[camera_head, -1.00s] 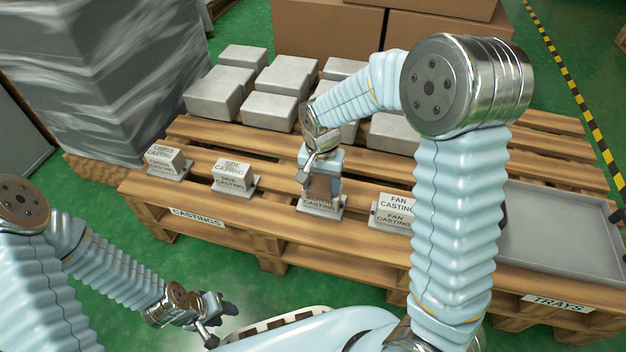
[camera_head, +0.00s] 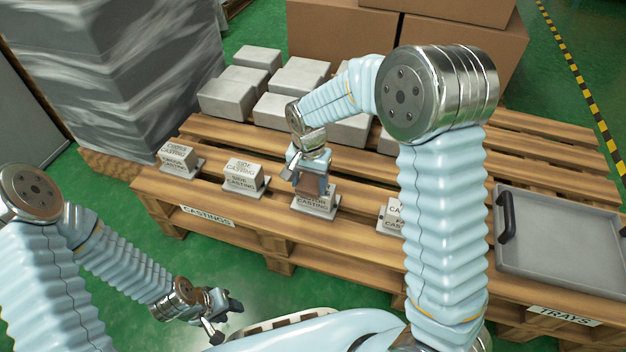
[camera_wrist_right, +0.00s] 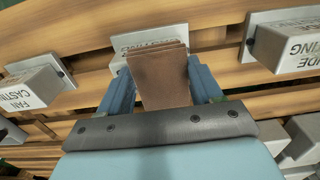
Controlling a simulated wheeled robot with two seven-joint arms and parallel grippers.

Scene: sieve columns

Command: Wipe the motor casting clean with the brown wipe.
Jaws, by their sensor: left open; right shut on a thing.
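The motor casting (camera_head: 317,203) stands on the front edge of the pallet, its label partly readable under my right gripper. My right gripper (camera_head: 310,184) is shut on the brown wipe (camera_wrist_right: 158,78), which looks like a folded brown pad between the fingers in the right wrist view. The wipe is at the casting's top in the head view; whether it touches cannot be told. In the right wrist view the wipe hides much of the casting (camera_wrist_right: 124,60). My left gripper (camera_head: 227,309) is open and empty, low in front of the pallet.
The side casting (camera_head: 243,175) and another labelled casting (camera_head: 178,160) stand to the left. The fan casting (camera_head: 391,217) is to the right, partly behind my right arm. A grey tray (camera_head: 510,262) lies further right. Grey blocks (camera_head: 228,97) and cardboard boxes (camera_head: 340,38) are behind.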

